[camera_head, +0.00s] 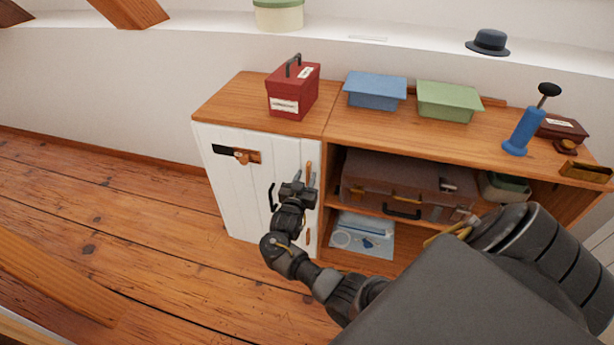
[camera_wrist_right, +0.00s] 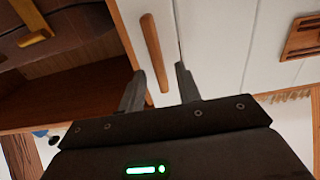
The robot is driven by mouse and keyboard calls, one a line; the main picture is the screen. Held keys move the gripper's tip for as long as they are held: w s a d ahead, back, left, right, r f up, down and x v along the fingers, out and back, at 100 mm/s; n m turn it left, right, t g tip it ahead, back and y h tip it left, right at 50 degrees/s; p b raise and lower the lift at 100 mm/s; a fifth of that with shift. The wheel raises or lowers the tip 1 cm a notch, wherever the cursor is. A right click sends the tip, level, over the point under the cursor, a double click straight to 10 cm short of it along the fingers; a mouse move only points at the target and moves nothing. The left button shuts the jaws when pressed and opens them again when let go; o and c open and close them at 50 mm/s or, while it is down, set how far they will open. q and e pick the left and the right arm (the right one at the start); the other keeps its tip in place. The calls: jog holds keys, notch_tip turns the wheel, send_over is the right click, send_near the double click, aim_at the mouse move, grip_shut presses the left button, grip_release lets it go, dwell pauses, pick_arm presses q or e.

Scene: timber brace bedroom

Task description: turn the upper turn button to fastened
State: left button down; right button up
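The upper turn button (camera_head: 309,172) is a slim wooden bar on the post right of the white cabinet door (camera_head: 237,190). It stands upright along the door gap and does not cross it. It also shows in the right wrist view (camera_wrist_right: 153,45), close ahead of the fingers. My right gripper (camera_head: 304,180) is open in front of it, with one fingertip to each side of its near end in the right wrist view (camera_wrist_right: 159,82). I cannot tell whether a finger touches it. My left gripper is not in view.
A lower turn button (camera_head: 307,237) sits below on the same post. The door has a black handle (camera_head: 272,197) and a latch plate (camera_head: 238,154). A brown suitcase (camera_head: 365,180) fills the open shelf at right. A red box (camera_head: 292,92) stands on top. The floor at left is clear.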

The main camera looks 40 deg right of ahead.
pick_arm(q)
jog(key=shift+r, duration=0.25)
pick_arm(e)
jog(key=shift+x, duration=0.85)
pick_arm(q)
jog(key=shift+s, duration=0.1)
pick_arm(e)
jog(key=shift+c, duration=0.3)
grip_shut()
